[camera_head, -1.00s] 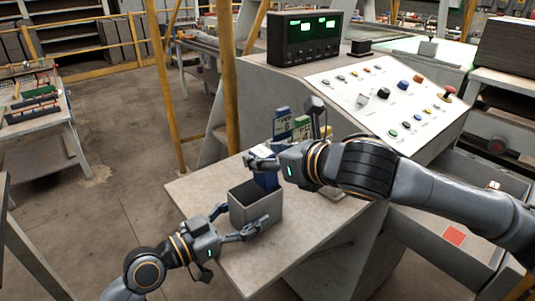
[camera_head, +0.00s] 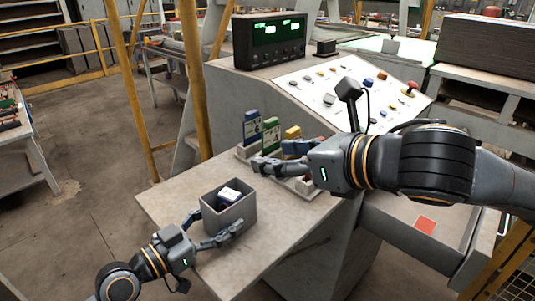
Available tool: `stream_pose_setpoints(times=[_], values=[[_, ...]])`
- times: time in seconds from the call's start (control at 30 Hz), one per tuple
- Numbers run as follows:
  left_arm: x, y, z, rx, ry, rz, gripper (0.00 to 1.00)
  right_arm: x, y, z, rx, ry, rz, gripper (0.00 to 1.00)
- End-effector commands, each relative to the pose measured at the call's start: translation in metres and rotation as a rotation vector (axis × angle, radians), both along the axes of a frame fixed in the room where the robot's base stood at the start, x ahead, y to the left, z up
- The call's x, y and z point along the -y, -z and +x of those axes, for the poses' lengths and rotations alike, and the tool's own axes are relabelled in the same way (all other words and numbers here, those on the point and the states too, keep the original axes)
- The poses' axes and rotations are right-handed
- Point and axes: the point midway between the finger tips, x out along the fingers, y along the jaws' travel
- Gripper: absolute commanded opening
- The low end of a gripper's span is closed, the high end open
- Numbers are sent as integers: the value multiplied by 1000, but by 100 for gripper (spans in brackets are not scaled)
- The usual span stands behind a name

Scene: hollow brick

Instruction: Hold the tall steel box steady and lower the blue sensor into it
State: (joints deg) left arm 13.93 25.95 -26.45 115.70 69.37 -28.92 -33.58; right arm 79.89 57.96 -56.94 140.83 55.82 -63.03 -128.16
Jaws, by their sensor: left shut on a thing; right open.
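The tall steel box (camera_head: 238,214) stands upright on the grey tabletop, open at the top. The blue sensor (camera_head: 229,195) is inside it; its pale top shows in the opening and its lower part is hidden by the walls. My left gripper (camera_head: 215,226) is shut on the box, with fingers at its near sides. My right gripper (camera_head: 272,158) is open and empty, behind and to the right of the box, apart from the sensor.
Blue (camera_head: 252,127), green (camera_head: 271,136) and yellow (camera_head: 293,133) upright pieces stand in a holder behind my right gripper. A console (camera_head: 350,88) with buttons rises at the back. The tabletop's front left is clear.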

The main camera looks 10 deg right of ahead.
Motion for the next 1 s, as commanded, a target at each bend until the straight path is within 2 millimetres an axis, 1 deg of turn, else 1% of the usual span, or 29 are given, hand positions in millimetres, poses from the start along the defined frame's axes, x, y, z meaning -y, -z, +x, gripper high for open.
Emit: stream_pose_setpoints(times=[0.23,0.27,0.3,0.37,0.4,0.77,0.87,1.0], values=[[0,-1,0,1,0,-1,17,0,-1,-1,0,-1,0,54],[0,-1,0,1,0,-1,66,0,-1,-1,0,-1,0,54],[0,-1,0,1,0,-1,74,0,-1,-1,0,-1,0,54],[0,-1,0,1,0,-1,86,0,-1,-1,0,-1,0,54],[0,-1,0,1,0,0,90,0,-1,-1,0,-1,0,54],[-1,0,-1,0,0,0,90,0,-1,-1,0,-1,0,54],[-7,0,-5,2,-1,3,90,0,-1,-1,0,-1,0,54],[-25,1,-17,1,-1,6,90,0,-1,-1,0,-1,0,54]])
